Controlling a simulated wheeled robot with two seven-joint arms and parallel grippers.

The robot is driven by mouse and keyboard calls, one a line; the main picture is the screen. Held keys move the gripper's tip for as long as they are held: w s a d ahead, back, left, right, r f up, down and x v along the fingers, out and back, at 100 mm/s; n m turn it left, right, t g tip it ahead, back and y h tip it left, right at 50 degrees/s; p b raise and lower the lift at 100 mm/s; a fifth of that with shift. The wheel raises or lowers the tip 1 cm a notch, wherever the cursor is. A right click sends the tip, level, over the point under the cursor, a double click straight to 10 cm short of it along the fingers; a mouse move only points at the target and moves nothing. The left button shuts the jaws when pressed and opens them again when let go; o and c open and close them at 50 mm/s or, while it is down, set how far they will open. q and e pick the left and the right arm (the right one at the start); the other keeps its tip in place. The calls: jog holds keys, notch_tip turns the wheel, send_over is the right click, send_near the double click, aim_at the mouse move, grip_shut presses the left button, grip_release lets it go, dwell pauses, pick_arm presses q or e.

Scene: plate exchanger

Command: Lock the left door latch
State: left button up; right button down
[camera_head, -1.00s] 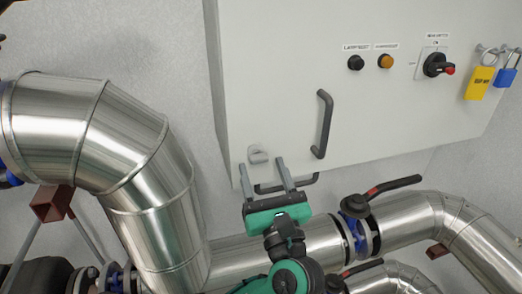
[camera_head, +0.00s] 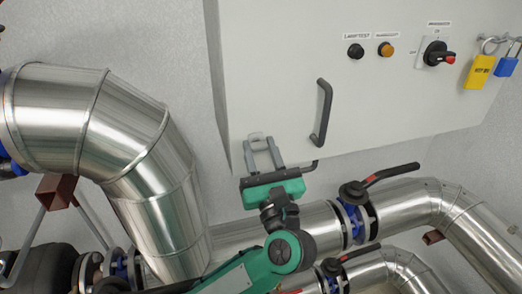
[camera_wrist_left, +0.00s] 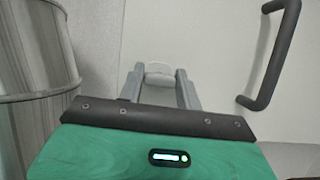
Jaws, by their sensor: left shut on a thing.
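The left door latch (camera_head: 257,136) is a small light-grey piece low on the left side of the white cabinet door. It also shows in the left wrist view (camera_wrist_left: 158,68), between the finger ends. My left gripper (camera_head: 260,144) has its two grey fingers on either side of the latch and is shut on it. The fingers and green gripper body partly hide the latch's lower part. My right gripper is in neither view.
Buttons, a rotary switch (camera_head: 436,54) and yellow (camera_head: 479,72) and blue padlocks are higher up. Metal pipes (camera_head: 145,170) with a red-striped valve lever (camera_head: 390,174) run left and below.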

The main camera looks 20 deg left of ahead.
pick_arm(q)
jog(key=m+h+p, duration=0.1)
jog(key=m+p, duration=0.1)
jog(key=m, duration=0.1)
jog(key=m+t+h+p, duration=0.1)
jog(key=m+h+p, duration=0.1)
jog(key=m, duration=0.1)
jog(key=shift+r+t, duration=0.2)
jog(key=shift+t, duration=0.1)
jog(key=m+h+p, duration=0.2)
jog(key=m, duration=0.2)
jog(key=shift+f+m+h+p, duration=0.15)
jog(key=shift+m+h+p, duration=0.25)
jog(key=shift+m, duration=0.8)
jog(key=m+h, duration=0.2)
jog(key=m, duration=0.2)
jog(key=shift+g, duration=0.4)
jog(key=m+g, duration=0.1)
jog(key=m, duration=0.2)
jog(key=m+h, duration=0.1)
jog(key=m, duration=0.1)
jog(key=shift+m+g, duration=0.4)
jog(key=o, duration=1)
jog(key=shift+s, duration=0.1)
